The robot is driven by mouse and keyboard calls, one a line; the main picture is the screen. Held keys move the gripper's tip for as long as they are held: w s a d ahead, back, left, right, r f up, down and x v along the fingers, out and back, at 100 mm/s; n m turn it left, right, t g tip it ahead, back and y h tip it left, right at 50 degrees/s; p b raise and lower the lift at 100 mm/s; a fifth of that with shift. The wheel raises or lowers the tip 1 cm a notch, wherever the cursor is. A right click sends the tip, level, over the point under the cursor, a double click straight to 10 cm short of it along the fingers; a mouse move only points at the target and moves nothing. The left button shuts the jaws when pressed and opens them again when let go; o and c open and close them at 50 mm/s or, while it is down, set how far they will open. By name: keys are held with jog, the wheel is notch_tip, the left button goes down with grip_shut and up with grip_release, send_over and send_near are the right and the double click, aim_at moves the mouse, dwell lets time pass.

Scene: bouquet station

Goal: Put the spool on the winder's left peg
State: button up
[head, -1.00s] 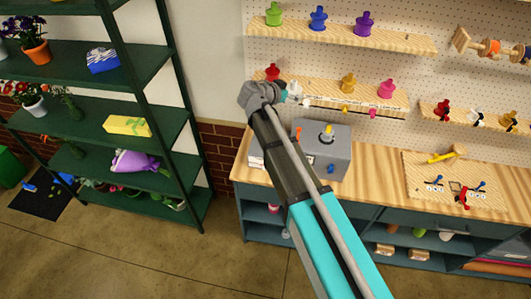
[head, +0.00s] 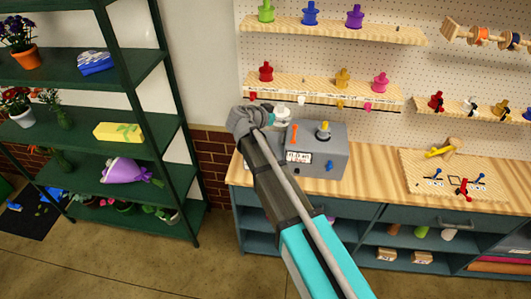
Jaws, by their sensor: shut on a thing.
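A white spool (head: 283,114) shows just right of the grey wrist at my arm's end in the head view. My gripper (head: 270,117) is shut on it; the fingers are mostly hidden by the wrist. The spool is over the left part of a grey box that looks like the winder (head: 322,158). I cannot tell whether the spool touches it. A small yellow piece (head: 323,129) stands on the right of the box's top, and an orange upright piece (head: 294,132) is left of it. The left peg is not clearly seen.
Above the box, a shelf holds a red spool (head: 266,71), a yellow spool (head: 342,77) and a pink spool (head: 380,82). The wooden bench (head: 375,176) is bare right of the box, up to a board (head: 415,186) with small tools. A green rack (head: 165,125) stands at left.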

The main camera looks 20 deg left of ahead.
notch_tip(320, 180, down, 16)
jog(key=b, duration=1.4)
jog(key=shift+s+a+r, duration=0.1)
jog(key=shift+s+a, duration=0.05)
